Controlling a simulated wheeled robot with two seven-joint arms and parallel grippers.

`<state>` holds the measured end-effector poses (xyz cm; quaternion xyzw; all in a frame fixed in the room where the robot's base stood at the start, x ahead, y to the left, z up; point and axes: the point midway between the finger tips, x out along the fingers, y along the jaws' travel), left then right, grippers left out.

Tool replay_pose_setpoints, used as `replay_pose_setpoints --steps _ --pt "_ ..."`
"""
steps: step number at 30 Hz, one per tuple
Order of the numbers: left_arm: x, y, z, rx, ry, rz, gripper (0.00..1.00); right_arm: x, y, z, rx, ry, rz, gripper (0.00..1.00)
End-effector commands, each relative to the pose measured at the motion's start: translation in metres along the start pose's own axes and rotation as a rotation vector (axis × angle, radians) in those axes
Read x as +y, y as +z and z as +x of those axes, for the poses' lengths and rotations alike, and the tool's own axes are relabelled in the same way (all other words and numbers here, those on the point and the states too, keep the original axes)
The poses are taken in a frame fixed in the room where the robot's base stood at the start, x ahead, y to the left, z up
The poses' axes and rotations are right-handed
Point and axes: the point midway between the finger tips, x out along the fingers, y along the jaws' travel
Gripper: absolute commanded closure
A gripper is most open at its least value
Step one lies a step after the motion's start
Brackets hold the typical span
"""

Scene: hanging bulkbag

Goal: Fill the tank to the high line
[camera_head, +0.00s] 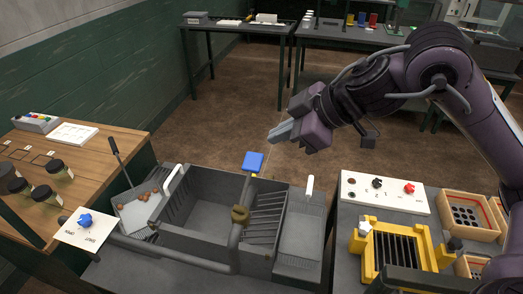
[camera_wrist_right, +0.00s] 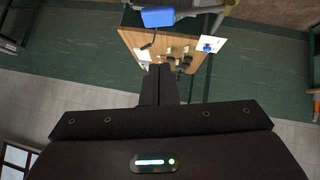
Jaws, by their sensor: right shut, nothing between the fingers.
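A grey basin unit (camera_head: 160,227) with several compartments stands at the front centre; I cannot tell which compartment is the tank, and no high line is readable. A blue knob (camera_head: 85,220) sits on a white plate at its left; the plate also shows in the right wrist view. A blue square piece (camera_head: 253,161) stands at the unit's back edge; a blue piece (camera_wrist_right: 157,17) shows at the top of the wrist view. My right gripper (camera_head: 272,136) is shut and empty, raised above and behind the unit, touching nothing.
A wooden bench (camera_head: 110,145) with dark jars is at left. At right are a white panel (camera_head: 390,190) with black and red knobs, a yellow frame (camera_head: 368,262) over a grate, and wooden boxes (camera_head: 470,214). Brown floor (camera_head: 225,125) behind the unit is clear.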

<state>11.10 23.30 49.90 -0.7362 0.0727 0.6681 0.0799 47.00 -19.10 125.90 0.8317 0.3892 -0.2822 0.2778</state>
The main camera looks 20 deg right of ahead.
Motion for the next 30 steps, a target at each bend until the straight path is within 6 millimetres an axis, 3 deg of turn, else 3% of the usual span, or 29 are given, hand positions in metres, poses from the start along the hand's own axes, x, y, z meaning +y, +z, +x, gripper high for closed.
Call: replay_pose_setpoints --steps 3,8,12,18,30 --pt "0.002 -0.011 -0.010 0.016 0.002 -0.002 0.45 -0.001 -0.002 0.026 -0.001 -0.007 0.004 1.00" --pt "0.004 -0.008 -0.018 0.010 0.005 -0.003 0.45 -0.001 -0.002 0.059 -0.001 -0.005 0.003 1.00" --pt "0.004 -0.002 -0.019 0.000 0.006 -0.003 0.45 0.000 0.017 0.075 -0.006 -0.001 0.004 1.00" --pt "0.005 0.002 -0.021 -0.005 0.006 -0.003 0.45 0.000 0.027 0.087 -0.001 0.000 0.002 1.00" --pt "0.004 0.003 -0.020 -0.007 0.005 -0.002 0.45 0.000 0.030 0.090 -0.001 0.001 0.001 1.00"
